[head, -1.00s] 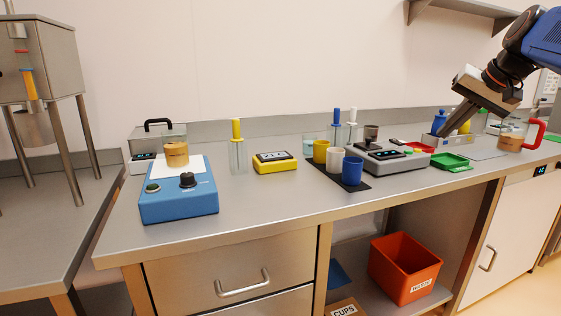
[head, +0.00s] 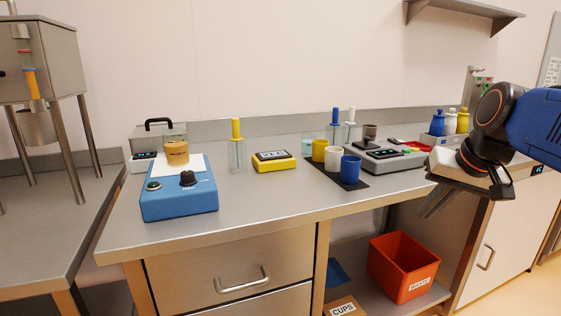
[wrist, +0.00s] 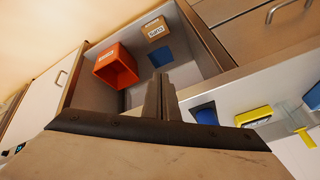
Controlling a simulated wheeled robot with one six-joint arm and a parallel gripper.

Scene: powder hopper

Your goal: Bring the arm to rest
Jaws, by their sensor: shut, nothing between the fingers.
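My gripper (head: 432,205) is at the right in the head view, in front of the counter's front edge, pointing down and to the left. Its fingers are together with nothing between them. In the wrist view the shut fingers (wrist: 160,100) stick up in the middle, with the open shelf bay beyond them. My blue and black arm comes in from the right and hides part of the counter's right end.
The steel counter (head: 270,205) holds a blue device (head: 180,197), a yellow device (head: 274,162), coloured cups on a black mat (head: 345,181) and a grey scale (head: 392,161). An orange waste bin (head: 403,267) stands on the shelf below. Bottles (head: 449,124) stand behind my arm.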

